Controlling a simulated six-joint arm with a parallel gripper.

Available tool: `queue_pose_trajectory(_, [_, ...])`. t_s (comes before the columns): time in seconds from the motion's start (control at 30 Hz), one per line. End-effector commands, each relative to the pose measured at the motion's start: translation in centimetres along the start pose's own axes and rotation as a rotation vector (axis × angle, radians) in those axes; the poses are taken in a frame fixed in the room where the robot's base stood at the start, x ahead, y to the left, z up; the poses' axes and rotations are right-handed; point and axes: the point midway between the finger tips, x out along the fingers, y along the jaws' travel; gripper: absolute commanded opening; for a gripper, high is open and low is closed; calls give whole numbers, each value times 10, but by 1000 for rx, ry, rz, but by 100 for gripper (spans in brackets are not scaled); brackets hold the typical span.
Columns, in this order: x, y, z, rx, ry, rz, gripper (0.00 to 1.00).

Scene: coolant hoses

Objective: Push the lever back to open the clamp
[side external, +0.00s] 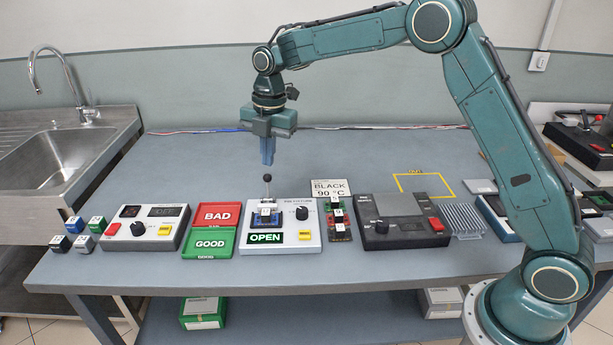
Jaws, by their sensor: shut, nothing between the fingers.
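The clamp station (284,236) is a light grey box in the middle of the table, with a black knob, a yellow button and a green display reading OPEN. Its lever (267,187) stands roughly upright at the back left of the box, with a dark ball on top. A small blue and white part (266,213) sits in front of the lever; whether the clamp jaws touch it is too small to tell. My gripper (268,162) is shut and empty, pointing down just above the lever's ball. I cannot tell whether it is in front of or behind the ball.
Red BAD and green GOOD trays (214,215) lie left of the station, beside another control box (145,229). A sign reading BLACK 90 °C (331,188) stands behind a narrow rack (338,222) on the right. A dark scale-like device (404,221) is further right.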

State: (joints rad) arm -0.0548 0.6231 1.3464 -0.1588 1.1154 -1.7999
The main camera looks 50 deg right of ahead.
Motion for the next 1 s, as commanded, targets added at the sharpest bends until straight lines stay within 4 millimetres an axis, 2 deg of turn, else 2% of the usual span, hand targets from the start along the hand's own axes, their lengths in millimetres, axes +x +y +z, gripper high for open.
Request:
queue_pose_trajectory(0.4, [-42,-29,-9,212,-18,47,0])
queue_pose_trajectory(1.0, [-91,-77,-24,514,-28,117,0])
